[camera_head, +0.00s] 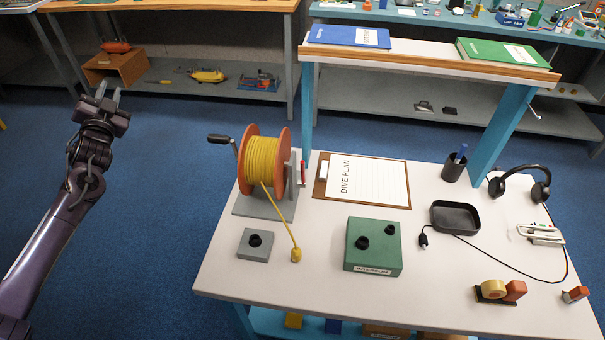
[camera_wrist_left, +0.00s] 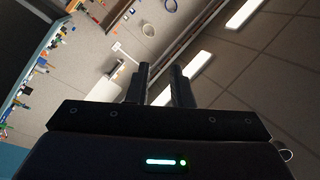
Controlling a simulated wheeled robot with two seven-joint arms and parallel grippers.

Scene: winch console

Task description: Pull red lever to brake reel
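The reel (camera_head: 262,160) has orange flanges wound with yellow cable and stands on a grey base at the left of the white table. The red lever (camera_head: 302,174) is a small upright bar on the right side of the reel's stand. A black crank handle (camera_head: 219,138) sticks out on the reel's left side. My left gripper (camera_head: 108,90) is up over the floor, left of the table and well apart from the reel. Its two fingers, also seen in the left wrist view (camera_wrist_left: 160,88), stand apart with nothing between them. My right gripper is not in view.
The white table (camera_head: 440,310) also bears a clipboard (camera_head: 367,182), a green box (camera_head: 373,246), a grey block (camera_head: 256,245), a black tray (camera_head: 455,218) and a headset (camera_head: 520,185). A raised shelf (camera_head: 430,62) stands at its back. Blue floor is clear left of the table.

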